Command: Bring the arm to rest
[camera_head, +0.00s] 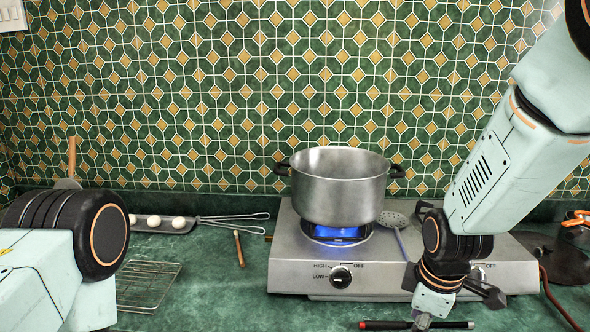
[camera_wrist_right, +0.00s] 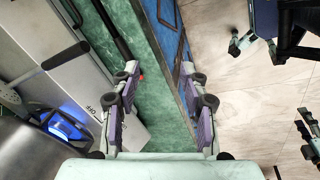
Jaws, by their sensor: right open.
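My right arm (camera_head: 490,160) comes in from the upper right and reaches down in front of the hotplate's right half. My right gripper (camera_head: 425,318) points down at the counter's front edge and is partly cut off by the frame. In the right wrist view its two fingers (camera_wrist_right: 162,112) are spread apart with nothing between them, over the green counter edge. My left arm (camera_head: 60,260) shows at the lower left; its gripper is out of view. The steel pot (camera_head: 340,190) stands on the left burner, over a blue flame (camera_head: 336,232).
The gas hotplate (camera_head: 300,265) has a left knob (camera_head: 340,277); its right side is partly hidden by my arm. A skimmer (camera_head: 392,220) lies on it. A wire rack (camera_head: 145,285) and a tray with eggs (camera_head: 178,223) sit left. A red-black pen-like item (camera_head: 385,325) lies in front.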

